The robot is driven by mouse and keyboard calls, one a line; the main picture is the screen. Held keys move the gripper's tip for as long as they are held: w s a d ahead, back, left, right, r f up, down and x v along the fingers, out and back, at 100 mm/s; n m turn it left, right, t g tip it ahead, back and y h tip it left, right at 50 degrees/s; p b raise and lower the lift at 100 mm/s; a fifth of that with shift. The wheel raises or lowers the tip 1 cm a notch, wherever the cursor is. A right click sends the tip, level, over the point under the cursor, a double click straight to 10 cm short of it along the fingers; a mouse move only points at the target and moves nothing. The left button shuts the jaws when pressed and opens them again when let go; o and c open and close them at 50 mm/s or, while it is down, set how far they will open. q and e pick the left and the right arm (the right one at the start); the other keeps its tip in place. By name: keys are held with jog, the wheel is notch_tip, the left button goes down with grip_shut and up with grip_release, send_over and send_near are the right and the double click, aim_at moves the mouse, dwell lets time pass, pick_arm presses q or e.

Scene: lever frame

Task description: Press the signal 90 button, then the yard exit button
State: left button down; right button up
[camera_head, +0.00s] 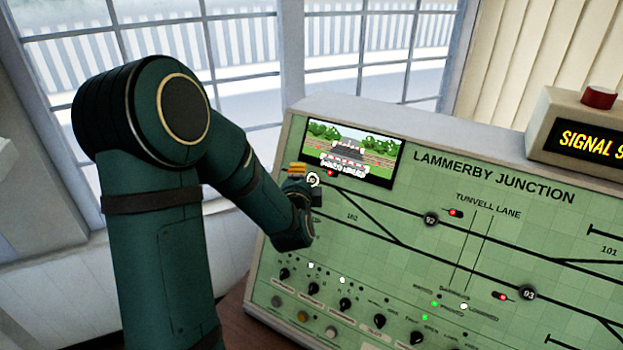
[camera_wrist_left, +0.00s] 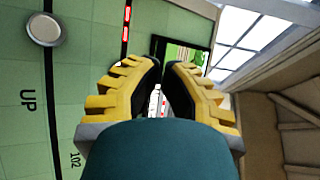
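The green control panel (camera_head: 450,240) slopes across the head view, with black track lines and a picture screen (camera_head: 352,152). My left gripper (camera_head: 297,168) is small beside the screen's lower left corner, partly hidden by its own wrist. In the left wrist view its yellow fingers (camera_wrist_left: 163,75) are close together, with only a narrow gap and nothing held. A small pale round piece (camera_head: 313,180) sits right by the fingers; its marking is too small to read. A silver round button (camera_wrist_left: 43,29) shows on the panel, apart from the fingers. I cannot read a signal 90 or yard exit label.
Discs 92 (camera_head: 431,219) and 93 (camera_head: 526,293) sit on the tracks. Several knobs (camera_head: 345,305) line the lower panel.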

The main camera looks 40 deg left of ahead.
pick_arm(q)
jog(key=shift+s+d+r+p, duration=0.1)
jog(key=shift+s+r+p, duration=0.15)
jog(key=shift+s, duration=0.35)
jog(key=shift+s+d+r+p, duration=0.1)
jog(key=shift+s+r, duration=0.25)
jog(key=shift+s, duration=0.25)
pick_arm(e)
jog(key=shift+r, duration=0.45)
grip_shut()
